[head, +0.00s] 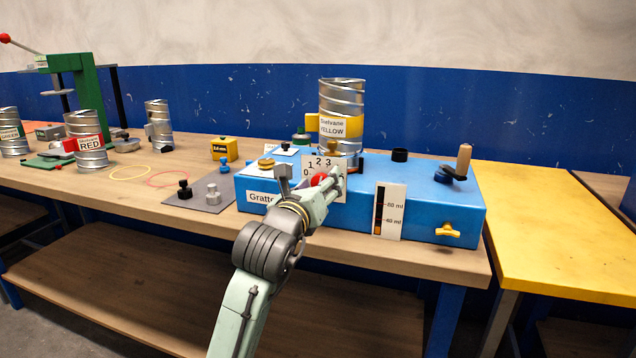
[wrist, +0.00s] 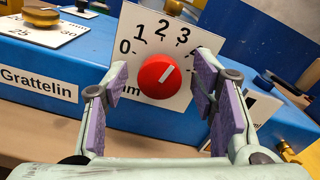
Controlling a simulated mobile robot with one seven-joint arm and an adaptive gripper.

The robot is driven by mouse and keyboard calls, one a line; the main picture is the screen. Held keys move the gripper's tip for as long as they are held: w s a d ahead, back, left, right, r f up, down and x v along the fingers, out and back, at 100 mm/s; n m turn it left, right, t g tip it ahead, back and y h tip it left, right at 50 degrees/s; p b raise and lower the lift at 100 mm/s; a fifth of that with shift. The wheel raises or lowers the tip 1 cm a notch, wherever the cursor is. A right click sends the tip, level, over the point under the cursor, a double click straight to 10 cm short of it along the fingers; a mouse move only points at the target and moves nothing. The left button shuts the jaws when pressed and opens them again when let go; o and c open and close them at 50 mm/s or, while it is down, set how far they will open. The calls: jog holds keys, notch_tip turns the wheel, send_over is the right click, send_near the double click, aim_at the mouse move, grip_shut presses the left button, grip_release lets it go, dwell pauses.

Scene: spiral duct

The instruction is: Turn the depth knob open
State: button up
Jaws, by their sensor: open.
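The depth knob is a red round knob (wrist: 159,77) with a white pointer line, on a white dial plate (wrist: 150,27) marked 0, 1, 2, 3 and further. In the head view the knob (head: 319,180) is partly hidden by my gripper. My gripper (wrist: 163,90) is open, with one purple-padded finger on each side of the knob and visible gaps between. I cannot tell whether the fingertips reach past its face. The plate stands on the front of a blue box (head: 365,215).
A silver duct with a yellow label (head: 341,105) stands on the box behind the dial. A black-and-white gauge (head: 389,211), a yellow tap (head: 447,231) and a crank (head: 462,160) are to the right. A brass knob (wrist: 41,17) is at the left. Free air lies in front.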

jog(key=shift+c, duration=0.5)
jog(key=c, duration=1.1)
jog(key=shift+o, duration=0.2)
